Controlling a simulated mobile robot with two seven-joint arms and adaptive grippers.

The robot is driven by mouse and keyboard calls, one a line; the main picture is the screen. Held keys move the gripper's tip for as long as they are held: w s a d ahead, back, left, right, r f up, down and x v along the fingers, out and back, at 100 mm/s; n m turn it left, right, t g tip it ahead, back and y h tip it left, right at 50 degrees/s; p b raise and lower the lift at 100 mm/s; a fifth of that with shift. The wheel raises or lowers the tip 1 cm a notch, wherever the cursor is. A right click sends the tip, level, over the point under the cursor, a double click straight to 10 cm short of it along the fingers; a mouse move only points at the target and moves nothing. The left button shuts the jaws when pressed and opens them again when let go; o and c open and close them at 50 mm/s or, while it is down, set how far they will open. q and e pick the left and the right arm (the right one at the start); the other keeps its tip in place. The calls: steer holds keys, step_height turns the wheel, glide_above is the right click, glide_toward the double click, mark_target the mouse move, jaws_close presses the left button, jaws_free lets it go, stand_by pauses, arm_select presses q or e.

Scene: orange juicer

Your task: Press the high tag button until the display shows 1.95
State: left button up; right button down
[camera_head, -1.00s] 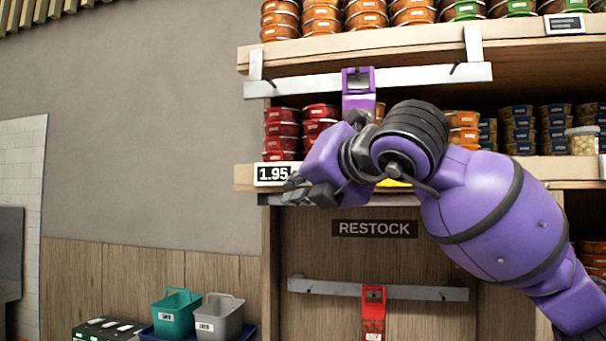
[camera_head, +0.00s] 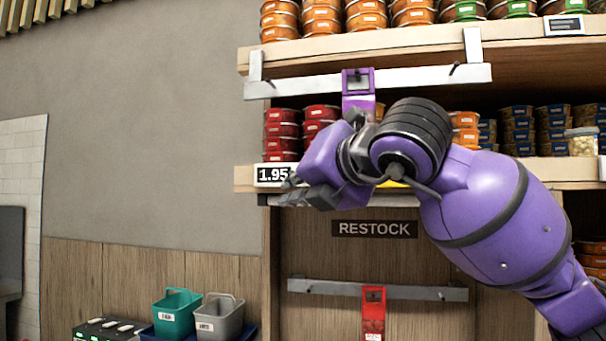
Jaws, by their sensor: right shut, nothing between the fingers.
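The display (camera_head: 272,174) on the front edge of the middle shelf reads 1.95, black and white. My right gripper (camera_head: 284,193) is shut and empty, with its dark fingertips at the lower right of the display, in front of the shelf edge. I cannot tell whether the fingertips touch anything. No high tag button can be made out; the gripper and arm cover part of the shelf edge. My left gripper is out of view.
Red tins (camera_head: 281,130) and other stacked tins stand on the shelf above my gripper. Below are a RESTOCK sign (camera_head: 374,229), a red tag (camera_head: 373,310) and teal (camera_head: 176,313) and grey baskets (camera_head: 219,317).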

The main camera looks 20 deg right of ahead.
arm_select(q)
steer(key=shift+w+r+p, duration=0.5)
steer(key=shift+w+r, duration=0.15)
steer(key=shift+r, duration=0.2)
arm_select(e)
steer(key=shift+s+a, duration=0.7)
steer(key=shift+s, duration=0.35)
steer(key=shift+s+a, duration=0.7)
steer(key=shift+s, duration=0.3)
arm_select(q)
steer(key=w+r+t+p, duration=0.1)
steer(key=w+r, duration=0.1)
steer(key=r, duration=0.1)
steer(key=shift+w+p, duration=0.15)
steer(key=shift+p, duration=0.15)
arm_select(e)
steer(key=s+a, duration=0.2)
steer(key=s, duration=0.1)
steer(key=s+a, duration=0.1)
steer(key=s, duration=0.1)
steer(key=shift+a, duration=0.15)
